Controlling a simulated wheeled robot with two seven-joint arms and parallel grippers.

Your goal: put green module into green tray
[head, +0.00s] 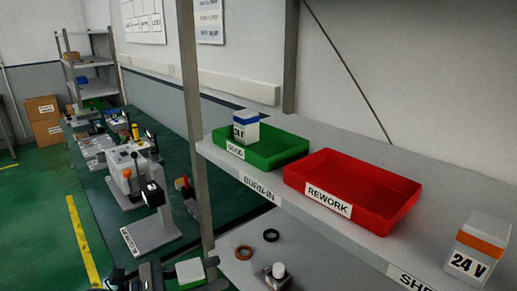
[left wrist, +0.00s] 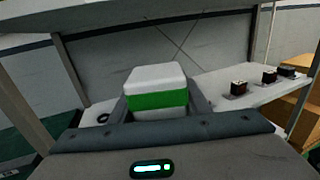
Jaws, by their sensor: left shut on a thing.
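The green module (head: 190,270), a white block with a green band, is at the bottom of the head view. My left gripper (head: 184,275) is shut on it, one finger on each side. In the left wrist view the module (left wrist: 157,93) stands upright between the fingers. The green tray (head: 287,152), labelled GOOD, sits on the upper shelf, above and to the right of my left gripper. A white module with a blue band (head: 243,127) stands at its left end; the rest of the tray looks empty. My right gripper is not in view.
A red REWORK tray (head: 352,187) sits right of the green tray. An orange-banded 24 V module (head: 475,247) stands farther right. A metal post (head: 193,110) rises left of the green tray. The lower shelf holds rings (head: 271,235) and small parts.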

